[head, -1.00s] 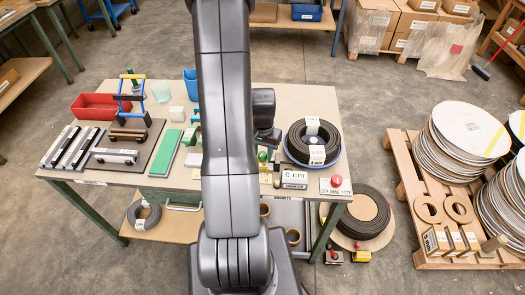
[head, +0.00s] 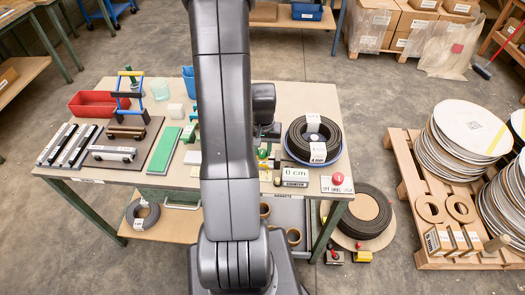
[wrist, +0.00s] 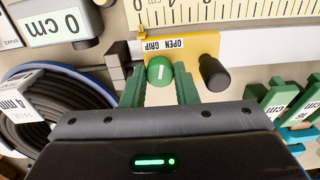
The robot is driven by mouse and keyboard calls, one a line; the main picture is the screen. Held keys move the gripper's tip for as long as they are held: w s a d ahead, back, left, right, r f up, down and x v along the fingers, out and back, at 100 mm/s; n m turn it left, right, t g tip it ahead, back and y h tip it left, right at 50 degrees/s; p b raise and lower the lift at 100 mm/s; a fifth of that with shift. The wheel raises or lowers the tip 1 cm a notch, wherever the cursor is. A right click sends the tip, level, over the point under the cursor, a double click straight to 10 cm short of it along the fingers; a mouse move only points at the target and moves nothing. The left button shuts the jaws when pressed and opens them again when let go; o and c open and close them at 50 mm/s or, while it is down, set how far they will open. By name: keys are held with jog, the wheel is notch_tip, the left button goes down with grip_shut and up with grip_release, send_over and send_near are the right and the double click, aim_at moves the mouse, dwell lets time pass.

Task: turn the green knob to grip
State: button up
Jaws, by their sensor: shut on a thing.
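The green knob (wrist: 160,72) shows in the wrist view as a rounded green cap with a short white mark, close to upright in the picture. It sits at the edge of a yellow plate (wrist: 208,45), below a white label with the words OPEN and GRIP (wrist: 168,44). My gripper (wrist: 160,82) has its two green fingers on either side of the knob and is shut on it. In the head view my arm hides the gripper; a bit of green at the knob's place (head: 262,154) shows beside the arm.
A black handle (wrist: 213,72) stands just right of the knob. A 0 cm display (wrist: 55,25), a cable coil (wrist: 40,110) and a ruler scale (wrist: 235,12) are close by. In the head view a red button (head: 337,178) is at the table's front right corner.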

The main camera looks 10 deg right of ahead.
aim_at(263, 151)
jog(key=n+b, duration=0.2)
jog(key=n, duration=0.2)
jog(key=shift+n, duration=0.3)
jog(key=n+b, duration=0.1)
jog(key=n, duration=0.3)
jog(key=shift+b, duration=0.3)
jog(key=o, duration=0.7)
jog(key=shift+r, duration=0.15)
notch_tip(263, 151, up, 14)
jog(key=shift+f, duration=0.2)
dwell(0.4)
notch_tip(263, 151, down, 14)
jog(key=shift+r, duration=0.1)
dwell(0.4)
